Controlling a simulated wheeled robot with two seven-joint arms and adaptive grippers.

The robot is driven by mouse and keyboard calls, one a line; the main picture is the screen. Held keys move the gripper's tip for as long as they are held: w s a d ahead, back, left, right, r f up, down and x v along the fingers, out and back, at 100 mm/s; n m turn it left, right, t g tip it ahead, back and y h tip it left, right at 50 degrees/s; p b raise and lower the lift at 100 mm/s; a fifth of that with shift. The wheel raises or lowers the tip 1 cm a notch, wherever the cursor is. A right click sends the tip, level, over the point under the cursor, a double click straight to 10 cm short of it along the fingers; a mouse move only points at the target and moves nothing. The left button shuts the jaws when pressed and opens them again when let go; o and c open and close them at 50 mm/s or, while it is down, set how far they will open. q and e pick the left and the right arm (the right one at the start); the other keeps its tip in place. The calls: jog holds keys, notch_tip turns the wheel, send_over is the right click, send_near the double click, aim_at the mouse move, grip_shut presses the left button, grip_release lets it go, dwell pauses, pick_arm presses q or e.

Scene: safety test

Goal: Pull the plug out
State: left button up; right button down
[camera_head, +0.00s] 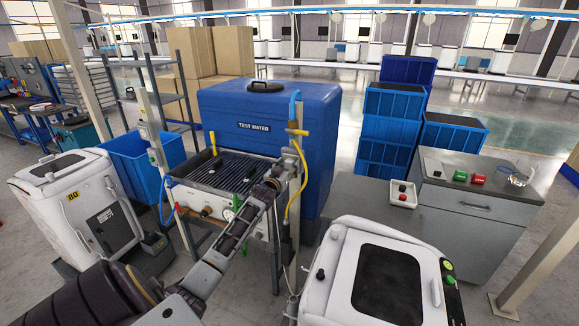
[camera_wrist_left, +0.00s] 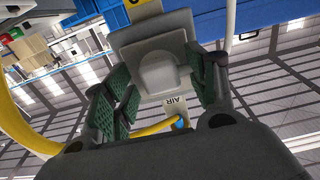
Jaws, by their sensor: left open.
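My left gripper (camera_head: 278,178) reaches up to the post beside the test bench. It is small and partly merged with the post in the head view. In the left wrist view its green-padded fingers (camera_wrist_left: 158,90) are spread apart. A grey block with a paler rounded face (camera_wrist_left: 160,72) lies between and beyond them; it may be the plug, but I cannot tell for sure. Contact with the pads is not clear. Below it are an AIR label (camera_wrist_left: 175,103) and a yellow hose (camera_head: 293,192) with a blue end. My right gripper is not in view.
A blue TEST WATER tank (camera_head: 268,112) stands behind the bench (camera_head: 238,172). White machines stand at left (camera_head: 82,205) and front right (camera_head: 375,275). A grey cabinet (camera_head: 475,215) and stacked blue crates (camera_head: 392,118) are at right. The hose hangs close to my gripper.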

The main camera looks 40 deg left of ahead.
pick_arm(q)
jog(key=shift+p, duration=0.5)
dwell(1.0)
grip_shut()
dwell(0.4)
jog(key=shift+s, duration=0.2)
jog(key=shift+s+d+p, duration=0.2)
jog(key=shift+s+p, duration=0.25)
jog(key=shift+p, duration=0.05)
jog(key=shift+s+d, duration=0.1)
jog(key=shift+s, duration=0.15)
jog(key=shift+s+d+p, duration=0.1)
jog(key=shift+s+p, duration=0.2)
jog(key=shift+p, duration=0.2)
jog(key=shift+p+v, duration=1.3)
jog(key=shift+v, duration=0.4)
